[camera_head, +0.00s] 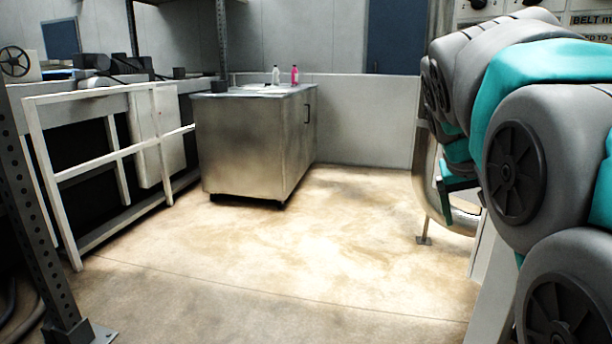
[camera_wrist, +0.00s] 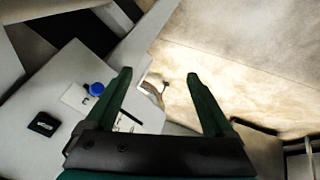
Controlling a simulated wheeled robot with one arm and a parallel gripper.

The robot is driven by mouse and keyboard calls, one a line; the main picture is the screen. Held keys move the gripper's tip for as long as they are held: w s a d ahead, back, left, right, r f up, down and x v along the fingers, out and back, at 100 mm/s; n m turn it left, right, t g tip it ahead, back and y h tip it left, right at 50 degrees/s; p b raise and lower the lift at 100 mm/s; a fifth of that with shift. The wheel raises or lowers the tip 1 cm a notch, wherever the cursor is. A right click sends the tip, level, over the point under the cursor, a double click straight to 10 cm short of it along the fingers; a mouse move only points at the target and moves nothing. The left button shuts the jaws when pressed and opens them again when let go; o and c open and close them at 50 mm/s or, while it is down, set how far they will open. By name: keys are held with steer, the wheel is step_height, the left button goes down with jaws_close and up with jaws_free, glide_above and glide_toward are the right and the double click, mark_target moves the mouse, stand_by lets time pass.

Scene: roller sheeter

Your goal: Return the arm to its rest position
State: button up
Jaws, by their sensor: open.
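My gripper (camera_wrist: 158,74) shows in the wrist view with its two dark green fingers spread wide. Nothing is between the fingertips, and the pale floor lies beyond them. In the head view my grey and teal arm is folded along the right side. A small dark green part of the gripper shows there below the arm, beside a rounded metal machine part, and the rest is hidden by the arm links. I cannot tell whether it touches the machine.
In the head view a steel cabinet (camera_head: 252,147) and a white rail frame (camera_head: 106,160) stand left. The middle floor (camera_head: 300,240) is clear.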

steer(key=s+a+f+g+y, duration=0.1)
steer(key=s+a+f, duration=0.3)
steer(key=s+f, duration=0.5)
steer(key=s+a+f+n+g+y, duration=0.1)
steer(key=s+a+f+g+y, duration=0.1)
steer(key=s+a+f, duration=0.3)
steer(key=s+a+f+n+g+y, duration=0.1)
steer(key=s+a+f+g+y, duration=0.1)
steer(key=s+f, duration=1)
steer(key=s+a+g, duration=0.1)
steer(key=s+a, duration=0.1)
steer(key=s, duration=0.1)
steer(key=shift+s+a+f, duration=0.25)
steer(key=shift+f, duration=0.05)
